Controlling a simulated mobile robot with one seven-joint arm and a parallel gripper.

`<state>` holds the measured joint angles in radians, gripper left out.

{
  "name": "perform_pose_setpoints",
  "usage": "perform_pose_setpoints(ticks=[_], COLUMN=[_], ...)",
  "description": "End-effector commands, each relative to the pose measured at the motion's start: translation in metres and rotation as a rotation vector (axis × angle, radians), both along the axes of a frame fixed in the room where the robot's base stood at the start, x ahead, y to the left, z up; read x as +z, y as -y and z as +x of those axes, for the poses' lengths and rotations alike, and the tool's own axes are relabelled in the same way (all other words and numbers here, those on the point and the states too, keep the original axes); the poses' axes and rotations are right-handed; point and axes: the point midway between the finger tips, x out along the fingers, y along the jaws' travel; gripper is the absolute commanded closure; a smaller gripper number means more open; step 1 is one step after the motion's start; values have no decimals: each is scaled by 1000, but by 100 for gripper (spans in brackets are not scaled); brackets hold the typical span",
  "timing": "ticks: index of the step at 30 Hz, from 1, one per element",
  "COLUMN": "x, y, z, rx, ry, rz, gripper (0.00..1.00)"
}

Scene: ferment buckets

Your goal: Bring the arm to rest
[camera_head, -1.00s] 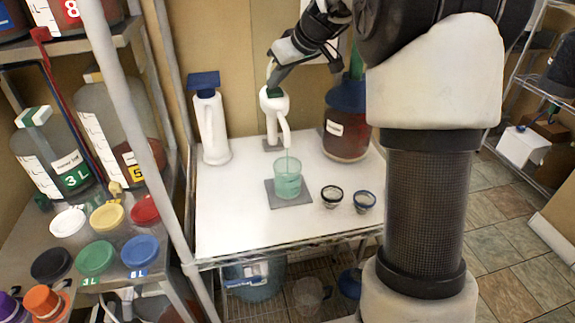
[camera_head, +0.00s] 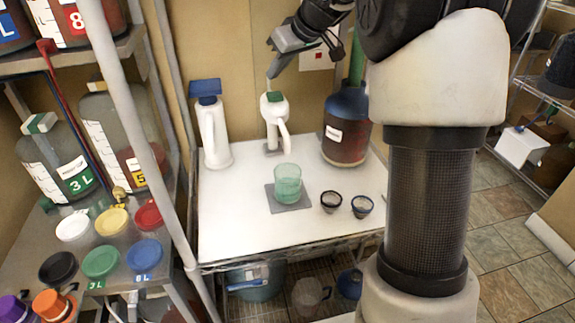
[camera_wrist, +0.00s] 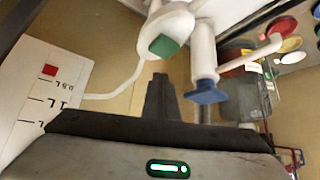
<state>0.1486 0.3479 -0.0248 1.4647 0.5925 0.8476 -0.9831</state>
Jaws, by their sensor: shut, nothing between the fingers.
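My gripper (camera_head: 270,76) is shut and empty in the head view. It hangs in the air above the white dispenser with the green top (camera_head: 274,118), apart from it. In the wrist view my gripper's fingers (camera_wrist: 160,82) are together. The green top (camera_wrist: 164,46) and the blue-topped white dispenser (camera_wrist: 206,60) show beyond them. A greenish clear cup (camera_head: 287,184) stands upright on a grey square pad (camera_head: 292,207) on the white table, below the spout of the green-topped dispenser.
Two small dark-rimmed cups (camera_head: 331,201) (camera_head: 362,206) stand right of the pad. A blue-shouldered jug of red liquid (camera_head: 346,132) is at the back right. The blue-topped dispenser (camera_head: 212,132) is at the back left. A shelf with colored lids (camera_head: 101,262) is at the left. The table's front is clear.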

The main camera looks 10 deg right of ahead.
Motion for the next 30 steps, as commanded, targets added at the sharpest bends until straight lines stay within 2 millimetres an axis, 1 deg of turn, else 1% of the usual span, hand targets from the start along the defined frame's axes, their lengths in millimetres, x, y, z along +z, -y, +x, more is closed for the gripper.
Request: perform_pose_setpoints(ticks=[1,3,16,17,19,20,23,24,26,27,29,30], x=[11,14,14,16,24,29,50,58,68,72,76,77], y=[0,0,0,-1,-3,-5,-12,-15,-20,-21,-23,-23], z=[0,0,-1,-3,-13,-21,-62,-84,-121,-146,-183,-207], rx=[0,-1,-1,-3,-12,-19,-62,-86,-127,-157,-202,-233], ry=[1,1,1,-1,-8,-15,-46,-63,-91,-108,-131,-144], rz=[1,1,1,1,-1,-1,-2,-3,-6,-9,-16,-19], gripper=[100,100,100,100,100,100,100,100,100,100,100,100])
